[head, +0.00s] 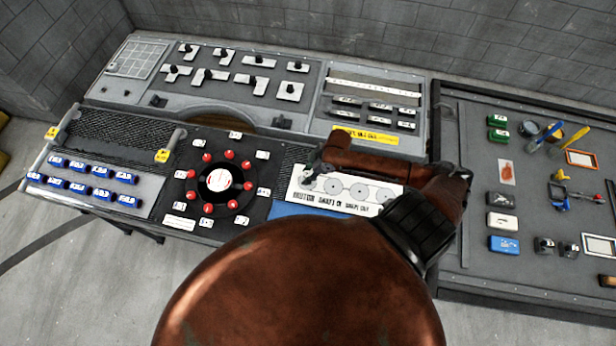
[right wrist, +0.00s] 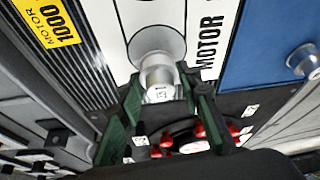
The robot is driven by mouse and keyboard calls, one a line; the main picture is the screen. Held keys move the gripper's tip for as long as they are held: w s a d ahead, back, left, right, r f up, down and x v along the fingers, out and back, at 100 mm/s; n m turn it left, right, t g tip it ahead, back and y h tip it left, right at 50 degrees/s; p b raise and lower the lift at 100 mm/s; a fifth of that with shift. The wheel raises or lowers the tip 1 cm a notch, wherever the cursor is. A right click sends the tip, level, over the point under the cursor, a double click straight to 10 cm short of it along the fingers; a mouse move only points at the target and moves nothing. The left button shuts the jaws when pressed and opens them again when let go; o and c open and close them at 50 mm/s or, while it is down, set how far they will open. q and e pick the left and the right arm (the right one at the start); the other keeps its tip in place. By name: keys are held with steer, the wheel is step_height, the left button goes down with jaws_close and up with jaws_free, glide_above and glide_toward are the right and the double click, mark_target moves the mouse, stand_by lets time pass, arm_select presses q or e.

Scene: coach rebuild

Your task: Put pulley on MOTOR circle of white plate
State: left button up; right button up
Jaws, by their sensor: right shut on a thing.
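The white plate (head: 345,207) lies in the middle of the bench, with a row of grey circles and black lettering. In the right wrist view, the plate (right wrist: 206,14) shows the word MOTOR beside a grey circle (right wrist: 157,42). My right gripper (right wrist: 161,88) is shut on a silver-white pulley (right wrist: 158,77), between its green fingers. The pulley overlaps the near part of the MOTOR circle in this view. I cannot tell whether it touches the plate. In the head view my right gripper (head: 311,179) is at the plate's left end, and the pulley is hard to make out. My left gripper is not in view.
A black dial panel (head: 249,207) with red knobs is left of the plate. A blue surface (head: 300,211) borders the plate's near side. A yellow label (head: 364,136) lies behind it. A dark board (head: 470,230) with several small items is at the right.

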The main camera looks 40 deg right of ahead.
steer(key=shift+f, duration=1.1)
steer(key=o, duration=1.2)
steer(key=shift+s+f, duration=0.1)
steer(key=v, duration=1.2)
steer(key=shift+a+b, duration=0.1)
steer(key=shift+b, duration=0.25)
